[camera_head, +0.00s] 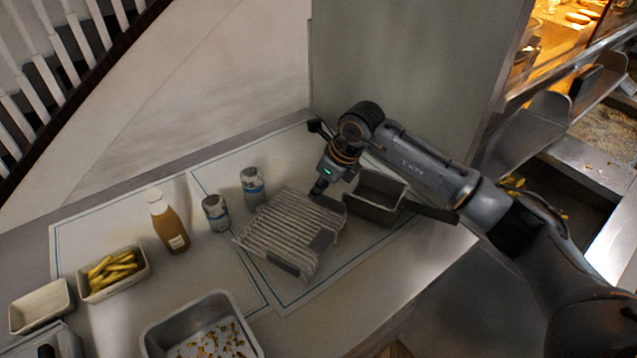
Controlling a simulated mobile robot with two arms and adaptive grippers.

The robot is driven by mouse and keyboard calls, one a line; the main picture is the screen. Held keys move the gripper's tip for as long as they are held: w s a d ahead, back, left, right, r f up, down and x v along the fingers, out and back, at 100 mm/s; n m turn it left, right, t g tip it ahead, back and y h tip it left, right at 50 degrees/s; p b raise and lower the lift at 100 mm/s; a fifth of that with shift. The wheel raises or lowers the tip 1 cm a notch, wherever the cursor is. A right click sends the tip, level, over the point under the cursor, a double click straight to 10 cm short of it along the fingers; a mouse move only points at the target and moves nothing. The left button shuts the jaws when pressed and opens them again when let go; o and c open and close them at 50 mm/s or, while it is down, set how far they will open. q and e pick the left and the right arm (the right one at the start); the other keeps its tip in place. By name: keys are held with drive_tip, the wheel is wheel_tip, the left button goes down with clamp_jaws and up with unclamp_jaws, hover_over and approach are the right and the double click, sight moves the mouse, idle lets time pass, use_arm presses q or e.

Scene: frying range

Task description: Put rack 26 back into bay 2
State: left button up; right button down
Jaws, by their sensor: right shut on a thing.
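A wire rack (278,236) with parallel bars lies on the light counter, inside the right-hand blue outline. Grey plates show at its front and right side. No number on it is legible. My right gripper (318,191) points down at the rack's far right corner and is shut on the rack's edge; the fingertips are small and partly hidden. The rack appears to rest on or just above the counter; I cannot tell which. No bay label can be read, so I cannot tell which place is bay 2. My left gripper is not in view.
A grey metal tin (375,198) stands close right of the rack. Two cans (252,186) (215,212) and a sauce bottle (168,222) stand to its left. A tray of fries (112,272), an empty tray (40,306) and a crumb-strewn pan (202,335) are nearer. A panel (405,70) rises behind.

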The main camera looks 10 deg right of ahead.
drive_tip(key=shift+f+b, duration=0.2)
drive_tip(key=shift+b, duration=0.15)
drive_tip(key=c, duration=1.4)
unclamp_jaws()
drive_tip(key=shift+r, duration=0.1)
drive_tip(key=shift+c, duration=0.2)
